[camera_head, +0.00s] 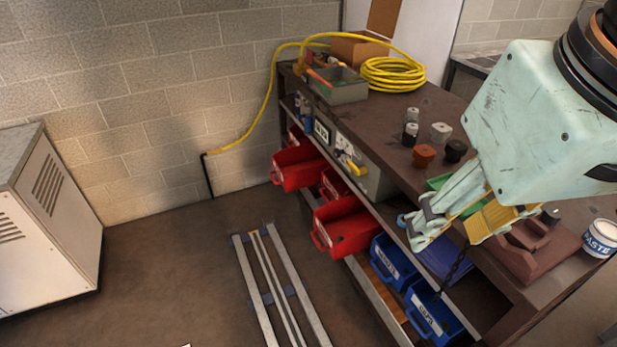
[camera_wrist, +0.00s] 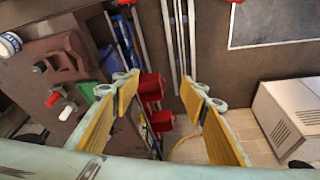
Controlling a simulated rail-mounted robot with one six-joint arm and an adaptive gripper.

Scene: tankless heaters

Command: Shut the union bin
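Two blue bins are on the lower shelf of the brown workbench in the head view. The rear one (camera_head: 395,263) and the front one (camera_head: 432,314) carry white labels; the front label seems to read "CAPS". The rear label is too small to read surely, so I cannot tell if it is the union bin. Red bins (camera_head: 343,230) and (camera_head: 297,167) stick out from the shelf toward the aisle. My gripper (camera_head: 422,232) hangs by the bench's front edge, above the blue bins. In the wrist view my gripper (camera_wrist: 165,86) is open and empty, with red bins (camera_wrist: 152,87) beyond its fingers.
The bench top (camera_head: 400,110) holds a yellow hose coil (camera_head: 392,74), a grey tray (camera_head: 340,87), several small fittings and a white paste tub (camera_head: 600,238). Floor rails (camera_head: 268,280) run alongside. A white cabinet (camera_head: 50,225) stands left; open floor lies between.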

